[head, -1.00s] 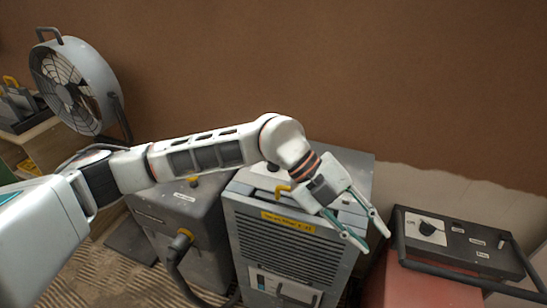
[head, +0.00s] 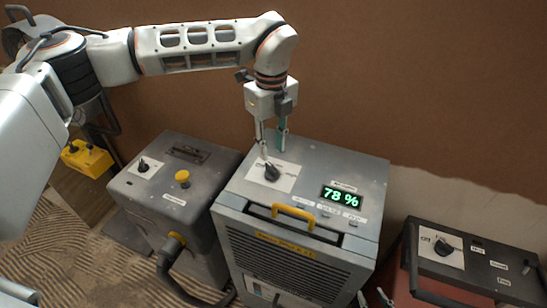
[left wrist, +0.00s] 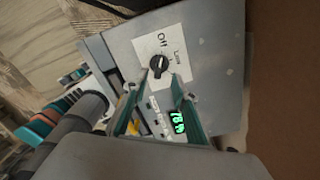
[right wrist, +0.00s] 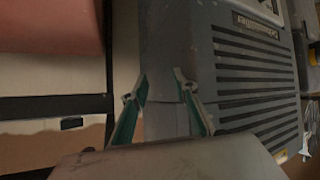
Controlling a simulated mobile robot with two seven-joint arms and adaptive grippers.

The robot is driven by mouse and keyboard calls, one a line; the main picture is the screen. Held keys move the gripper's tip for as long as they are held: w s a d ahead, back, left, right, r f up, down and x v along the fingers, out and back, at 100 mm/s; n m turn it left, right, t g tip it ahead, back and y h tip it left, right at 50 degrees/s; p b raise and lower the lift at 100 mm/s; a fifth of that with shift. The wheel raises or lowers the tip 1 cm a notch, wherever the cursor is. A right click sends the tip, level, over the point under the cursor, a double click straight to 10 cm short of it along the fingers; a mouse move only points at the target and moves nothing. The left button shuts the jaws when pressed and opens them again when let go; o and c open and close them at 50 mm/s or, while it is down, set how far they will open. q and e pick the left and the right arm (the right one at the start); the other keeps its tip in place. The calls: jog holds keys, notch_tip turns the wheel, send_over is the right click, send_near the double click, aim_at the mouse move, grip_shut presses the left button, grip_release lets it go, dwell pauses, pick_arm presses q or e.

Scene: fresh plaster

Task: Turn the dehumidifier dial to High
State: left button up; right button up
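The grey dehumidifier (head: 235,195) stands in the middle of the head view. Its black dial (head: 271,172) sits on a white plate on the top. In the left wrist view the dial (left wrist: 158,66) has the labels "Off" and "Low" beside it; I cannot tell its pointer's setting, and I see no "High" label. My left gripper (head: 272,150) points down just above and behind the dial. It is open and empty, and its tips (left wrist: 160,76) straddle the dial's near side in the left wrist view. My right gripper (right wrist: 161,78) is open and empty near the dehumidifier's grille side.
A display (head: 341,197) reads 78 %, behind a yellow handle (head: 293,217). A grey machine (head: 172,195) with its own dial and yellow knob stands left. A dark control panel (head: 470,262) with another dial and bar handle stands right. A brown wall is behind.

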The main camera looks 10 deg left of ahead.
aim_at(272, 166)
pick_arm(q)
notch_tip(272, 166, down, 7)
jog(key=shift+s+r+p, duration=0.1)
jog(key=shift+r+p, duration=0.05)
jog(key=shift+p, duration=0.3)
grip_shut()
